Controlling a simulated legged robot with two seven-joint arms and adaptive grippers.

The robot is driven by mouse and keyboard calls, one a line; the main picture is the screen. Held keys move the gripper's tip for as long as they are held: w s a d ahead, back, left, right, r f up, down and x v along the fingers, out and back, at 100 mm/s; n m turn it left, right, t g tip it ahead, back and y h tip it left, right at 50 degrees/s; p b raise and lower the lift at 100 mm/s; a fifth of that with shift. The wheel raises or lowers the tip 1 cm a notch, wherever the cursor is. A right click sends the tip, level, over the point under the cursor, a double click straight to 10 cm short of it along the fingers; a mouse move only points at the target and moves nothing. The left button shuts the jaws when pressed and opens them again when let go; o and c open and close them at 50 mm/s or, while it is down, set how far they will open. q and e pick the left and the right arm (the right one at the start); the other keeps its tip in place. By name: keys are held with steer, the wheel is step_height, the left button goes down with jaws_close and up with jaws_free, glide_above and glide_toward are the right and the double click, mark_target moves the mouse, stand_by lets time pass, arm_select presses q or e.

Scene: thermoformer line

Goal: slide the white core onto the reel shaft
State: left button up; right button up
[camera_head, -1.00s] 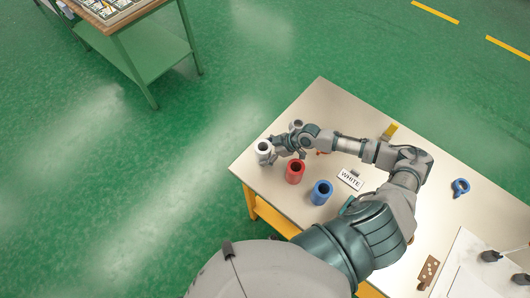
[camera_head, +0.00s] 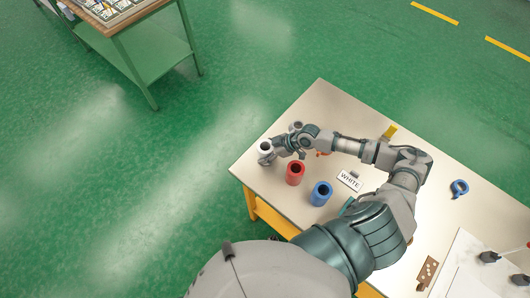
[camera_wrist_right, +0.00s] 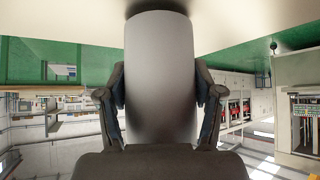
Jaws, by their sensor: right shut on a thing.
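The white core (camera_head: 265,147), a short hollow cylinder, stands upright at the left corner of the table. My right gripper (camera_head: 269,152) reaches it from the right and is shut on it. In the right wrist view the core (camera_wrist_right: 160,75) fills the middle as a pale grey cylinder, with a finger of the gripper (camera_wrist_right: 160,108) on each side. I cannot make out a reel shaft in these frames. My left gripper is not in view.
A red core (camera_head: 295,173) and a blue core (camera_head: 321,193) stand close by on the table (camera_head: 322,100). A sign reading WHITE (camera_head: 349,181) lies beside them. A green bench (camera_head: 150,50) stands apart at upper left.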

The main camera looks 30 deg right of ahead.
mark_target(263, 147)
steer(key=shift+a+r+p, duration=0.2)
steer(key=shift+r+p, duration=0.1)
steer(key=shift+r, duration=0.25)
steer(key=shift+a+r+p, duration=0.25)
steer(key=shift+r+p, duration=0.1)
steer(key=shift+r, duration=0.05)
steer(key=shift+r+p, duration=0.3)
steer(key=shift+r, duration=0.1)
steer(key=shift+d+r+p, duration=0.35)
steer(key=shift+r+p, duration=0.4)
steer(key=shift+r, duration=0.1)
steer(key=shift+a+r, duration=0.1)
steer(key=shift+r, duration=0.05)
steer(key=shift+a, duration=0.1)
steer(key=shift+a, duration=0.1)
